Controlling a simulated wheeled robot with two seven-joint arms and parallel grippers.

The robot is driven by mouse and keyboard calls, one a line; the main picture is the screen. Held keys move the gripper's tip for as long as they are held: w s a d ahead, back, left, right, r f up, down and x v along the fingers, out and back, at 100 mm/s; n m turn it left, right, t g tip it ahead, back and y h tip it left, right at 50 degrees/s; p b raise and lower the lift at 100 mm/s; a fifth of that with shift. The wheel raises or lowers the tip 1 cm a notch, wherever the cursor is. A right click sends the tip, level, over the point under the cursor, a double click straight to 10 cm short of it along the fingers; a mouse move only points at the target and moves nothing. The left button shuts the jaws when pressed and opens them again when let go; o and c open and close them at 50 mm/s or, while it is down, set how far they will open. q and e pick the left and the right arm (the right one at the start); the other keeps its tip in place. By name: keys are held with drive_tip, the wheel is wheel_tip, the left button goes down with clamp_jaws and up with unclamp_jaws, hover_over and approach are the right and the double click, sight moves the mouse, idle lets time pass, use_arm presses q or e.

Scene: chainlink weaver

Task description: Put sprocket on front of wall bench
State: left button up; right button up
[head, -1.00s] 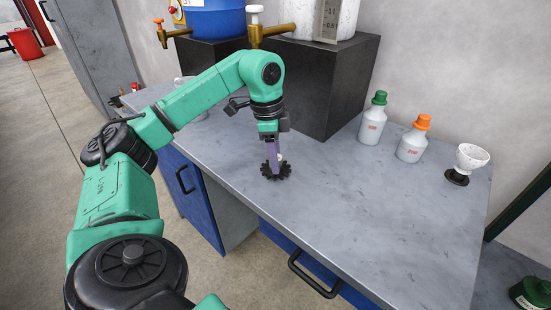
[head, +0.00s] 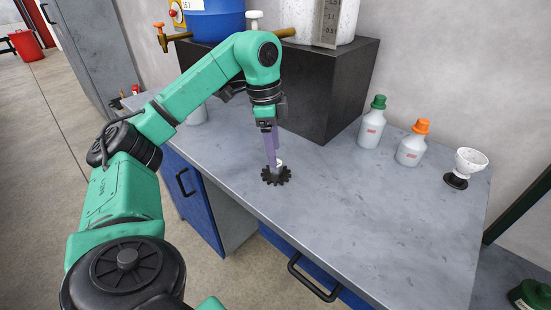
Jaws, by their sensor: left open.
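The sprocket (head: 277,177), a dark toothed disc with a pale hub on top, lies flat on the grey top of the wall bench (head: 350,212), near its front edge. My left gripper (head: 273,160), with purple fingers, points down just above the sprocket at its hub. Its fingers are open, and the near finger hides part of the hub. I cannot tell whether a finger touches the hub. My right gripper is not in view.
A black block (head: 330,90) carrying a blue container (head: 215,18) and a white one stands behind. A green-capped bottle (head: 373,125), an orange-capped bottle (head: 412,147) and a white cup on a dark base (head: 468,167) stand to the right. The bench's front right is clear.

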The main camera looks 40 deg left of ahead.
use_arm(q)
wheel_tip(320, 180, up, 7)
drive_tip(key=p, duration=0.4)
drive_tip(key=shift+s+a+r, duration=0.15)
drive_tip(key=shift+s+a, duration=0.15)
drive_tip(key=shift+a, duration=0.05)
drive_tip(key=shift+r, duration=0.1)
